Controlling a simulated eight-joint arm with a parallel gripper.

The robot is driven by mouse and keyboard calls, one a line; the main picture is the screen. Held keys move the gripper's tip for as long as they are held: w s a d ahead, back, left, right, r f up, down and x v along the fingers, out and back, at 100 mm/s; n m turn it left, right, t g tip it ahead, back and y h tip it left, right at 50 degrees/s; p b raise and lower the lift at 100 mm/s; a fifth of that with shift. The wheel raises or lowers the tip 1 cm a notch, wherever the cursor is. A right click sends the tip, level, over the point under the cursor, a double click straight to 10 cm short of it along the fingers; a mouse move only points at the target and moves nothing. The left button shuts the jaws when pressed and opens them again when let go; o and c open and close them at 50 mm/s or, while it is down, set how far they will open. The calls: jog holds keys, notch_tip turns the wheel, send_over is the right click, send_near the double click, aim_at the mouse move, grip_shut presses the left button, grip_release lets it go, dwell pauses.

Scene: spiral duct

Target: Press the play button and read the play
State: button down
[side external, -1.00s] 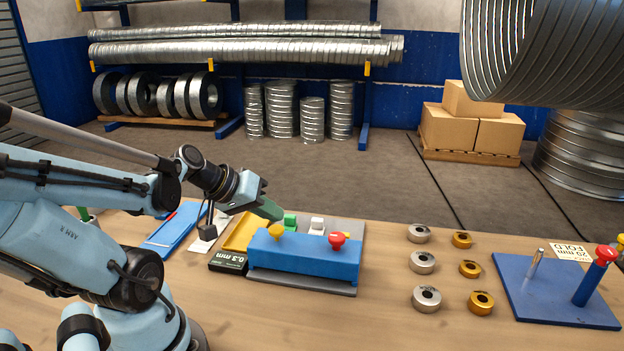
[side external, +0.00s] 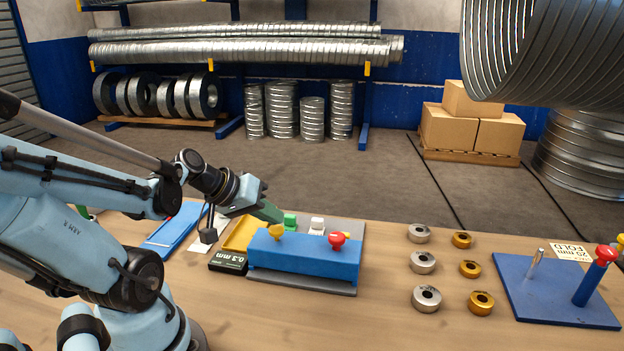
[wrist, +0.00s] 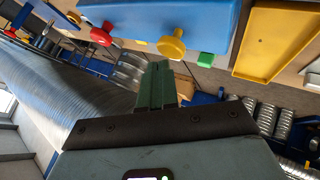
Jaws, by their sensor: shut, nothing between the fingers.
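A blue block (side external: 305,258) sits on a grey plate on the bench. A yellow knob (side external: 276,231) and a red knob (side external: 337,239) are on it. A green block (side external: 290,220) and a white block (side external: 317,225) stand behind it. A dark box marked 0.3 mm (side external: 228,262) lies at its left. I cannot tell which part is the play button. My gripper (side external: 275,214) is shut and empty, its green fingers just behind the yellow knob. In the wrist view, the fingers (wrist: 157,85) point towards the yellow knob (wrist: 171,46); contact cannot be told.
A yellow tray (side external: 241,235) and a blue strip (side external: 178,230) lie left of the block. Silver rings (side external: 422,262) and brass rings (side external: 470,269) stand at the right. Beyond is a blue board (side external: 545,300) with upright pins. The front of the bench is clear.

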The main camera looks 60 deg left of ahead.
aim_at(271, 230)
jog(key=shift+f, duration=0.85)
dwell(1.1)
jog(key=shift+r, duration=1.2)
jog(key=shift+r, duration=2.5)
jog(key=w+d+f+m+g, duration=0.2)
jog(key=d+m, duration=0.6)
jog(key=d, duration=0.4)
jog(key=shift+w+d+f, duration=0.15)
jog(key=shift+f, duration=0.2)
